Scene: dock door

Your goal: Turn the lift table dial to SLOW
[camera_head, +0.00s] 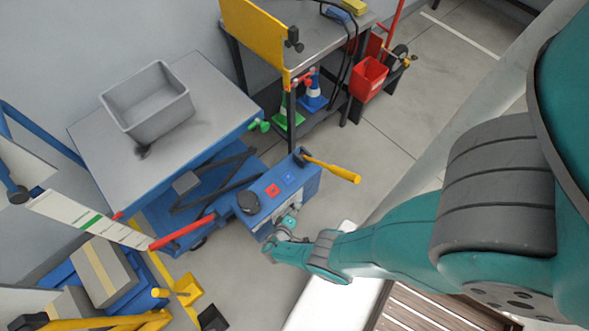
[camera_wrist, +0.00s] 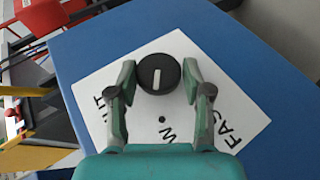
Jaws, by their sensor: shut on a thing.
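The dial (camera_wrist: 160,75) is a round black knob with a white pointer line, which runs nearly straight up and down in the wrist view. It sits on a white label plate (camera_wrist: 241,116) on a blue panel. "FAST" shows at lower right, "IT" at left, and a "W" with a small dot below the knob; the other letters are hidden behind my gripper. My gripper (camera_wrist: 159,78) is shut on the dial, one finger on each side. In the head view my gripper (camera_head: 283,232) is at the front of the blue control box (camera_head: 307,187); the dial is hidden there.
The box top carries a large black knob (camera_head: 248,203), a red button (camera_head: 271,190) and a blue button (camera_head: 288,179). A yellow-handled lever (camera_head: 335,170) sticks out right. The lift table (camera_head: 220,86) holds a grey bin (camera_head: 148,98). A bench (camera_head: 302,45) stands behind.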

